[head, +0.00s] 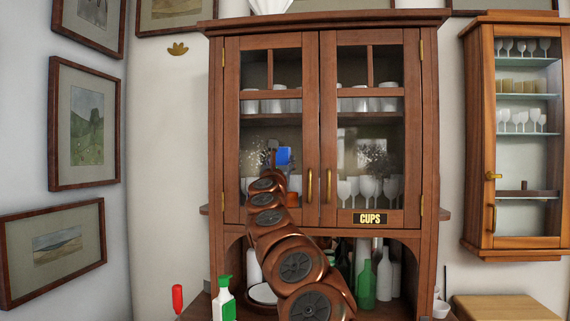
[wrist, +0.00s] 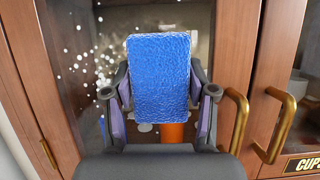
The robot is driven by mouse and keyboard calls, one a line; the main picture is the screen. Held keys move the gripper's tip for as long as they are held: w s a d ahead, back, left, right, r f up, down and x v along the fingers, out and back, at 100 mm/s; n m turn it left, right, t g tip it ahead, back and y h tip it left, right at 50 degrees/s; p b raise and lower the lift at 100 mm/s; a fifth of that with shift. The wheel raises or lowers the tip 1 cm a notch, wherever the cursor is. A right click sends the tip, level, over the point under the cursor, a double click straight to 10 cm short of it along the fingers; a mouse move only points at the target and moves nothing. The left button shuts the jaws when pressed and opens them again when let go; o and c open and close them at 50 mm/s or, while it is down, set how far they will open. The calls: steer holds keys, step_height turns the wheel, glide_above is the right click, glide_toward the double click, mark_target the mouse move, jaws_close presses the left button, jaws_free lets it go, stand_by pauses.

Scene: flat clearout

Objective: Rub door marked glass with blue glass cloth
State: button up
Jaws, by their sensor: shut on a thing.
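My gripper (wrist: 160,95) is shut on the blue glass cloth (wrist: 160,70), which faces the glass of the cabinet's left door (head: 256,110). The cloth also shows in the head view (head: 284,156), at the end of my arm. I cannot tell whether it touches the glass. White specks (wrist: 85,62) mark the left door's glass, mostly left of the cloth; they also show in the head view (head: 257,157). The right door (head: 340,92) has a grey speckled patch (head: 374,158) on its glass and a CUPS label (head: 369,218) below. The cloth and gripper hide part of the left glass.
Brass handles (wrist: 233,120) (wrist: 276,125) stand out just right of my gripper. White cups and glasses are behind the doors. Below are a green bottle (head: 365,275) and a spray bottle (head: 224,303). A glass-fronted wall cabinet (head: 515,240) hangs at the right.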

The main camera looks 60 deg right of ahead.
mark_target(285, 154)
steer(key=shift+w+a, duration=0.25)
steer(key=shift+w, duration=0.4)
steer(key=shift+w+a, duration=0.2)
steer(key=shift+w, duration=0.4)
steer(key=shift+w, duration=0.1)
steer(key=shift+w+a, duration=0.25)
steer(key=shift+w, duration=0.4)
steer(key=shift+w+a, duration=0.25)
steer(key=shift+w, duration=0.35)
steer(key=shift+w+a, duration=0.25)
steer(key=shift+w, duration=0.4)
steer(key=shift+s+r+p, duration=0.1)
steer(key=shift+r+p, duration=1)
steer(key=shift+r, duration=0.35)
steer(key=shift+s+f, duration=0.1)
steer(key=shift+s+d+b, duration=0.35)
steer(key=shift+s+b, duration=0.15)
steer(key=shift+s, duration=0.3)
steer(key=shift+s+d+b, duration=0.25)
steer(key=shift+s+d, duration=0.1)
steer(key=shift+s, duration=0.65)
steer(key=shift+s+d+b, duration=0.2)
steer(key=shift+s+d, duration=0.2)
steer(key=shift+s, duration=0.65)
steer(key=shift+s+d+b, duration=0.25)
steer(key=shift+s+d, duration=0.1)
steer(key=shift+s, duration=0.65)
